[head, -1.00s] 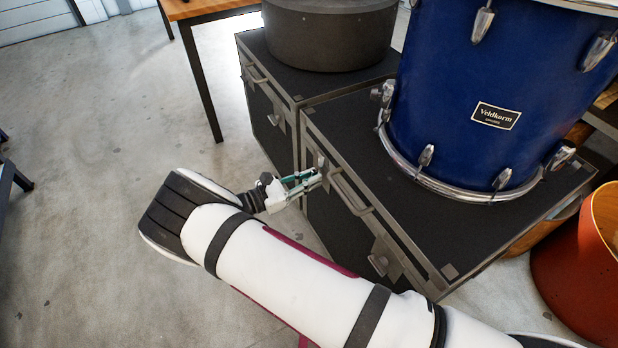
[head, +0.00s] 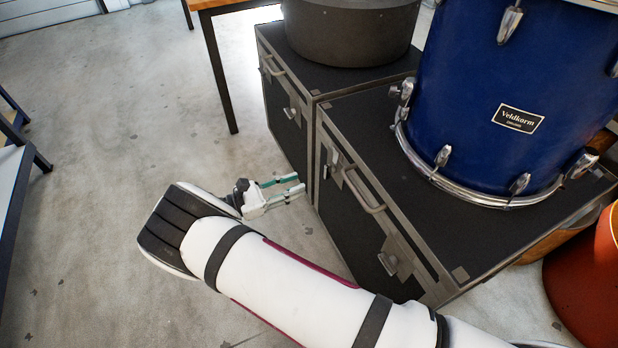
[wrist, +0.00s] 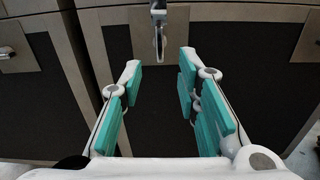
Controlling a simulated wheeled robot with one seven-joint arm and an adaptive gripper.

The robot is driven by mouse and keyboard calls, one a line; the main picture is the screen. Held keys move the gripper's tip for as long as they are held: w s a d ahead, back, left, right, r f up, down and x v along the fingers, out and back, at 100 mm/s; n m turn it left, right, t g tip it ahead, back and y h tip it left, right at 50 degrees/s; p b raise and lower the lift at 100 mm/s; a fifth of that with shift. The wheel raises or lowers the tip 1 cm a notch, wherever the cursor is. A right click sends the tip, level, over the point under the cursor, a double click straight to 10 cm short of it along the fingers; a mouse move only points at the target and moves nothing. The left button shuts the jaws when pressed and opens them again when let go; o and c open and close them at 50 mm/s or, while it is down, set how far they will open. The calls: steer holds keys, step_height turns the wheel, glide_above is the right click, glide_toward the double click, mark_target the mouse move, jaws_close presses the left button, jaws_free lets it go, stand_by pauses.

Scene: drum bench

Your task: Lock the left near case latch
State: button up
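The near case (head: 352,222) is black with grey metal edging. Its left latch (head: 332,164) is a small metal lever on a plate near the top left of the front. The latch also shows in the wrist view as a narrow metal lever (wrist: 159,36) hanging at top centre, beyond the fingertips. My gripper (head: 298,185) is open and empty, left of and apart from the case front. In the wrist view the teal-padded fingers (wrist: 159,80) stand wide apart with the latch lined up between them. Whether the latch is fully seated cannot be told.
A blue drum (head: 490,110) stands on the near case. The case front also has a handle (head: 362,192) and a right latch (head: 388,262). A second case (head: 285,95) with a dark round case (head: 350,30) adjoins behind. Open floor (head: 110,120) lies left.

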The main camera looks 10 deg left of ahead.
steer(key=shift+v, duration=1.5)
